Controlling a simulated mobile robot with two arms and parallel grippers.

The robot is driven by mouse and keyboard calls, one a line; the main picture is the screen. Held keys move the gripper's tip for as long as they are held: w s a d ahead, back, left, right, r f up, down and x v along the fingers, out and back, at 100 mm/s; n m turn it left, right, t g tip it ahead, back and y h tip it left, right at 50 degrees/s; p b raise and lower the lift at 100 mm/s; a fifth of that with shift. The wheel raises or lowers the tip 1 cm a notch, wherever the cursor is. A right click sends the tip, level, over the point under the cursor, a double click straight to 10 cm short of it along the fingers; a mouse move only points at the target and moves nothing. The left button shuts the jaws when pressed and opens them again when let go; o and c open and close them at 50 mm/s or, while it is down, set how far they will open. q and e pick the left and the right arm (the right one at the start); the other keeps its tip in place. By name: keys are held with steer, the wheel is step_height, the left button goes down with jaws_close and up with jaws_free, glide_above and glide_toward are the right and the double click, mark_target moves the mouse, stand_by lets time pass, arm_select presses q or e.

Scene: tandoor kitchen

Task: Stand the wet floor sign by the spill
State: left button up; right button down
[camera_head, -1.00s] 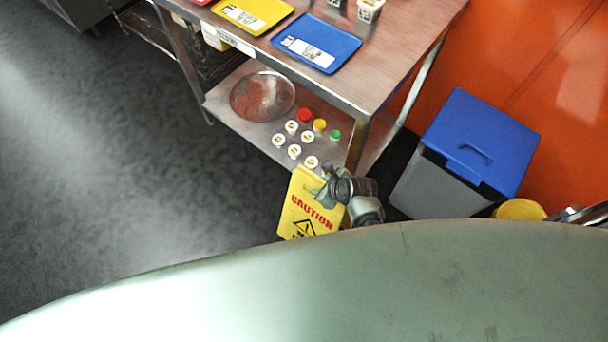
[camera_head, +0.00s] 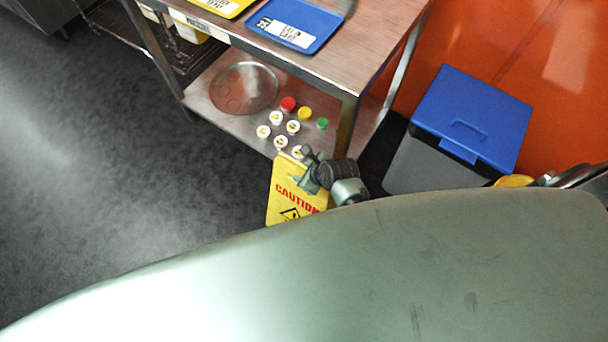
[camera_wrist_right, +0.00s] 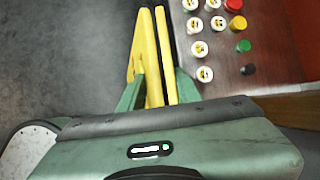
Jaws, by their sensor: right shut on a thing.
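The yellow wet floor sign (camera_head: 283,187), with "CAUTION" in red, is upright in the head view, beside the steel table's front leg. My right gripper (camera_head: 305,180) is shut on its upper edge. In the right wrist view the sign (camera_wrist_right: 146,55) shows as two yellow panels close together, between the green fingers of my right gripper (camera_wrist_right: 158,88). The sign's lower part is hidden behind my own body in the head view. I cannot tell whether it touches the floor. No spill can be made out clearly; the grey floor has a pale shiny area. My left gripper is not in view.
A steel table (camera_head: 345,60) holds a blue tray (camera_head: 295,25). Its lower shelf (camera_head: 205,100) carries a round steel plate (camera_head: 244,88) and several small capped containers. A grey bin with a blue lid (camera_head: 470,115) stands right, by the orange wall. The dark floor (camera_head: 110,150) at left is open.

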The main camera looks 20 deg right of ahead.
steer(key=shift+w+f, duration=0.1)
steer(key=shift+f, duration=0.15)
steer(key=c, duration=1)
jaws_free()
steer(key=shift+f, duration=0.15)
steer(key=p+v, duration=0.2)
steer(key=v, duration=0.9)
steer(key=shift+a, duration=0.1)
steer(key=shift+s+r+p, duration=0.3)
steer(key=shift+s+r, duration=0.1)
steer(key=shift+r, duration=0.1)
